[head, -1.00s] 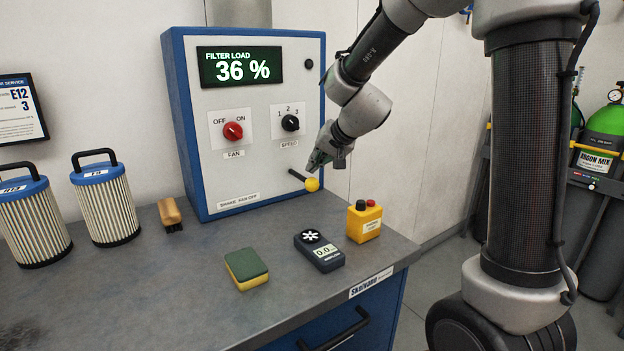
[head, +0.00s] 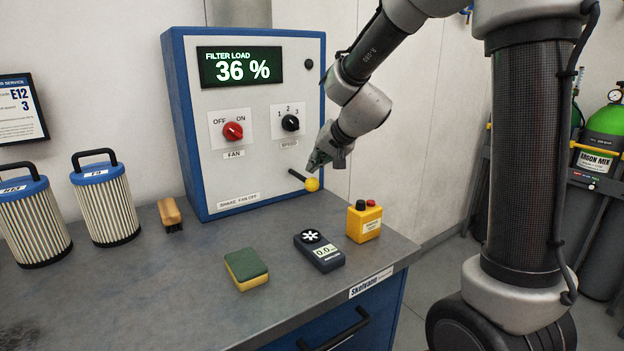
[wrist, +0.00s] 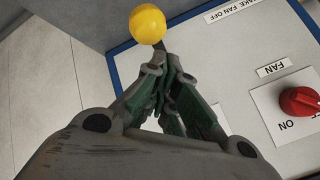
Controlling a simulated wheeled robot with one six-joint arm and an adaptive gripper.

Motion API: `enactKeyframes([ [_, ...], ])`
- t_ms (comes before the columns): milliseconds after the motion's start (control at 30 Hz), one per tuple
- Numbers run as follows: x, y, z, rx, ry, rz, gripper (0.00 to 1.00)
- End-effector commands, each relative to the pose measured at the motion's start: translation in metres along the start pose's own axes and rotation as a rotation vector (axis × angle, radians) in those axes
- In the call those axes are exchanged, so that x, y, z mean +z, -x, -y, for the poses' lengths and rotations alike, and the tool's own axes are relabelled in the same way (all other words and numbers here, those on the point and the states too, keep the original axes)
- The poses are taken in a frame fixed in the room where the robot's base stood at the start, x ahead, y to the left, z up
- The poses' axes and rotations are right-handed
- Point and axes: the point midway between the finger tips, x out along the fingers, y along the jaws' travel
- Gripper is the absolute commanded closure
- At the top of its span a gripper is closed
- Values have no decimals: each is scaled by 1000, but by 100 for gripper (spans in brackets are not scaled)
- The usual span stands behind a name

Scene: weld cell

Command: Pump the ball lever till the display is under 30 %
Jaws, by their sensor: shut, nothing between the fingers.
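The ball lever (head: 312,184) has a yellow ball on a dark rod and sticks out low on the front of the blue-edged control box. The ball (wrist: 148,24) also shows at the top of the wrist view, just beyond my fingertips. The display (head: 240,67) on the box reads "FILTER LOAD 36 %". My gripper (head: 316,165) is just above the ball in the head view; whether it touches is hard to tell. In the wrist view my gripper (wrist: 167,70) is shut with nothing between its fingers.
A red fan knob (head: 233,132) and a black speed knob (head: 290,122) sit above the lever. A yellow button box (head: 364,222), a handheld meter (head: 319,252), a sponge (head: 246,269), a brush (head: 170,213) and filters (head: 106,205) stand on the bench (head: 190,300).

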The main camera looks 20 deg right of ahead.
Motion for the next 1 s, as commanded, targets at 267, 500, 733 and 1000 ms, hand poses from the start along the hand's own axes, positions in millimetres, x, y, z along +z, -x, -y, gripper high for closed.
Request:
enactKeyframes([
  [267,0,0,0,0,0,0,100],
  [500,3,-4,-3,1,-1,0,100],
  [733,4,-6,-4,0,0,-1,100],
  [1000,5,-6,-5,0,0,0,100],
])
